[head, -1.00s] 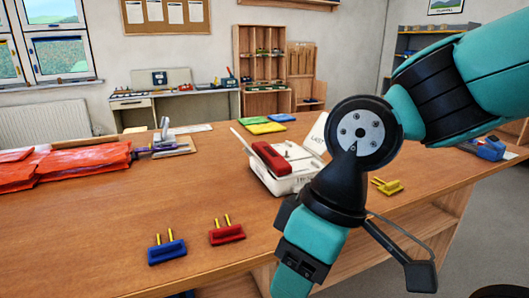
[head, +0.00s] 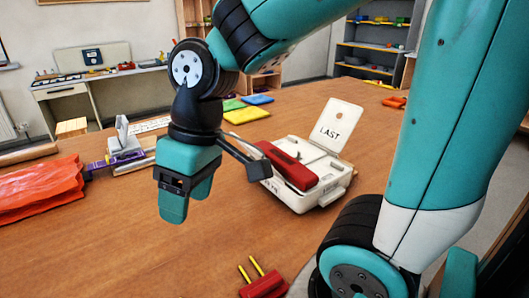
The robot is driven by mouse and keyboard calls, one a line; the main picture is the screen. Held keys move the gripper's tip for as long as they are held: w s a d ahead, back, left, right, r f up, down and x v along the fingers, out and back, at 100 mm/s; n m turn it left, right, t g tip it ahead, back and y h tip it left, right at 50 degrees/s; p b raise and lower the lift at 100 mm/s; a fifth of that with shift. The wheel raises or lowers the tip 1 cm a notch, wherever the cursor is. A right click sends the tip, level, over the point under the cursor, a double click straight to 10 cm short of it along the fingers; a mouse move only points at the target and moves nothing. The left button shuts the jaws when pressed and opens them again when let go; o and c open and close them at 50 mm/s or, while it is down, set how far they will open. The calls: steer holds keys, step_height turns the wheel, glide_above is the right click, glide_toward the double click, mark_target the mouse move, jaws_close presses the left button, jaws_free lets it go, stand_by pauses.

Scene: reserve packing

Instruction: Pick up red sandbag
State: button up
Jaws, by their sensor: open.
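My gripper (head: 188,204) points down over the table, left of the white box, with its two teal fingers apart and nothing between them. A small flat red-orange item (head: 393,101) lies at the far right of the table; it may be the red sandbag, but it is too small to be sure. Flat pads or bags in green (head: 233,105), yellow (head: 246,115) and blue (head: 258,99) lie at the back middle. Shiny red-orange packs (head: 40,190) lie at the left edge, partly cut off. My gripper is apart from all of these.
An open white box (head: 325,198) with a lid marked "LAST" (head: 333,130) holds a long red piece (head: 287,165). A grey and purple device (head: 123,150) stands at left. A red block with yellow pegs (head: 263,284) is at the front. The table's front left (head: 110,260) is clear.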

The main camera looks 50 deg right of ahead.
steer(key=w+d+r+m+h+p, duration=0.1)
steer(key=w+d+r+m+p, duration=0.1)
steer(key=w+d, duration=0.35)
steer(key=w+d+r+m+h+p, duration=0.1)
steer(key=w+d+r+m+p, duration=0.15)
steer(key=d, duration=0.55)
steer(key=m+h+p, duration=0.1)
steer(key=m+p, duration=0.3)
steer(key=p, duration=0.2)
glide_above(282, 156)
steer(key=shift+n+g, duration=0.25)
steer(key=shift+g, duration=0.15)
step_height(282, 156, down, 10)
steer(key=shift+w+a, duration=0.1)
steer(key=shift+w, duration=0.05)
steer(key=shift+f+p, duration=1.15)
steer(key=shift+f, duration=1.75)
steer(key=c, duration=0.8)
steer(key=shift+r, duration=0.1)
